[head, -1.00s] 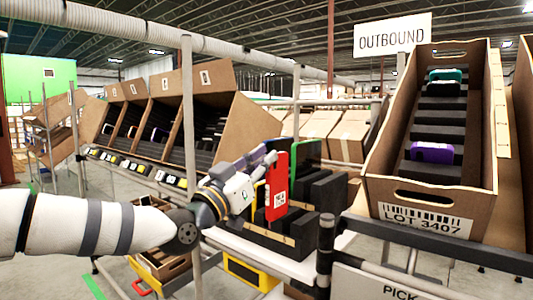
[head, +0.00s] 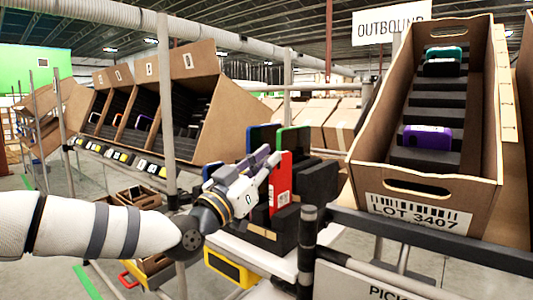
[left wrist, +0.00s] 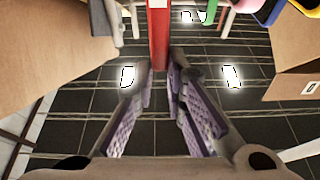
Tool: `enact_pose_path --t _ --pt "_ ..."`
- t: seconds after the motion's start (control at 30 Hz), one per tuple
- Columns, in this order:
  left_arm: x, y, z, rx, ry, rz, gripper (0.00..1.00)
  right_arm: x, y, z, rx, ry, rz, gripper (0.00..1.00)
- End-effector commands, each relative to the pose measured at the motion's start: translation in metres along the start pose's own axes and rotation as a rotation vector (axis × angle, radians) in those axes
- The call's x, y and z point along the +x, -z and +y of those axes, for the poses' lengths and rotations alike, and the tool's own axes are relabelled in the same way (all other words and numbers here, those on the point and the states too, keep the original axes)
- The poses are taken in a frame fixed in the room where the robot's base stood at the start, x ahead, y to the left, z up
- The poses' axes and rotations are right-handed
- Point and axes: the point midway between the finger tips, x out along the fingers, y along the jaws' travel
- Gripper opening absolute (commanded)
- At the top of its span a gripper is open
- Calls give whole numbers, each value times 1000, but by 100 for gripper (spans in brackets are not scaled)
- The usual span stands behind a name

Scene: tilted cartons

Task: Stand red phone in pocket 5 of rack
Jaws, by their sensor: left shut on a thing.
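The red phone (head: 281,182), with a white label, is held upright with a slight tilt. My left gripper (head: 268,165) is shut on its left edge. In the left wrist view the red phone (left wrist: 159,38) shows edge-on between the purple-padded fingers (left wrist: 160,75). The black rack (head: 318,184) with tall dividers lies behind and below the phone. A green-edged phone (head: 294,139) and a blue-edged phone (head: 262,138) stand behind the red one. Pocket numbers cannot be read, and the phone's lower end overlaps the rack, so I cannot tell whether it is inside a pocket. My right gripper is not in view.
A tilted carton (head: 477,185) marked LOT 3407 holds a teal and a purple phone at the right. Tilted cartons (head: 228,118) stand on a shelf at the left. A grey post (head: 308,245) rises in front of the rack. A yellow bin (head: 233,268) sits below.

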Motion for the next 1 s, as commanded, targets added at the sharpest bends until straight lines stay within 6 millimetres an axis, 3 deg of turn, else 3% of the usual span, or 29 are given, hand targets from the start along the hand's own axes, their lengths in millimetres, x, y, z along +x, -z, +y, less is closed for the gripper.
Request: enact_pose_path --t 0.5,1.0 --pt "-16 -43 0 0 1 0 0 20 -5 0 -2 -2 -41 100" --pt "-19 -47 0 1 0 3 0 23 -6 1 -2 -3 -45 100"
